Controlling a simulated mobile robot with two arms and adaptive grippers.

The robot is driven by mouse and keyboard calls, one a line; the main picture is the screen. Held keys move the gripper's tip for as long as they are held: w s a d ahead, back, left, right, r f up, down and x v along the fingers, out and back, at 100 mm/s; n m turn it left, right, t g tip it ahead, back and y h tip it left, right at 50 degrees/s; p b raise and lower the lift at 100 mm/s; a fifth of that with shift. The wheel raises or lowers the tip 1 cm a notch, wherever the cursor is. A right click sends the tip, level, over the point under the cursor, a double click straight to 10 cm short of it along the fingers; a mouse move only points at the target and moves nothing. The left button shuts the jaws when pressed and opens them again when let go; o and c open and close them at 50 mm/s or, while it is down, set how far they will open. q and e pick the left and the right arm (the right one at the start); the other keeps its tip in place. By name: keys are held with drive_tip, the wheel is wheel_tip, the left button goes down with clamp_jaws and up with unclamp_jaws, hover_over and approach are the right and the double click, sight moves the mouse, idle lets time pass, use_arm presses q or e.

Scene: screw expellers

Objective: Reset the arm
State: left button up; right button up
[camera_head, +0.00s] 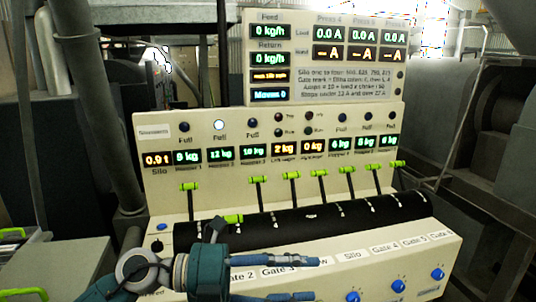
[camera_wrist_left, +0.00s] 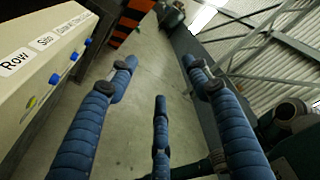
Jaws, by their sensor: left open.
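My left gripper (camera_head: 317,278) is open and empty. It is in front of the lower front of the cream control console (camera_head: 210,170), fingers pointing right, and covers part of the label row near "Gate 3" and "Row". In the left wrist view the left gripper (camera_wrist_left: 160,70) shows its blue padded fingers spread apart with only floor between them. The console face runs along the left of that view, beside the fingers. My right gripper is in neither view.
Green-handled levers stand along a black drum (camera_head: 310,215); one lever (camera_head: 233,218) is pulled lower, towards the front. Blue knobs (camera_head: 398,285) stick out below the labels. A dark machine (camera_head: 500,140) stands at right. Open floor (camera_wrist_left: 150,110) lies beyond my fingers.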

use_arm(q)
wheel_tip(320, 180, up, 5)
drive_tip(key=n+t+h, duration=0.3)
drive_tip(key=w+a+n+t+y, duration=0.8)
drive_tip(key=a+n+t, duration=0.3)
drive_tip(key=n+t, duration=0.55)
drive_tip(key=s+a+f+n+g+y, duration=0.1)
drive_tip(key=a+f+n+g+y, duration=0.2)
drive_tip(key=a+f+n+y, duration=0.55)
drive_tip(key=s+a+f+n+g+y, duration=0.1)
drive_tip(key=a+f+n+g+y, duration=0.4)
drive_tip(key=f, duration=0.7)
drive_tip(key=s+a+f+n+g+h, duration=0.15)
drive_tip(key=s+f+g, duration=0.35)
drive_tip(key=s+f, duration=0.65)
drive_tip(key=s+f+n+g, duration=0.35)
drive_tip(key=s+f, duration=0.55)
drive_tip(key=s, duration=0.6)
drive_tip(key=s+f+m+g, duration=0.1)
drive_tip(key=s+f, duration=0.1)
drive_tip(key=f, duration=1.2)
drive_tip(key=s+f+g, duration=0.1)
drive_tip(key=s+f, duration=0.1)
drive_tip(key=f, duration=1.2)
drive_tip(key=s+a+f+g, duration=0.1)
drive_tip(key=s+a+f, duration=0.1)
drive_tip(key=s+f, duration=1.2)
drive_tip(key=shift+s+a+f, duration=0.15)
drive_tip(key=shift+s+a, duration=0.2)
drive_tip(key=shift+s, duration=0.55)
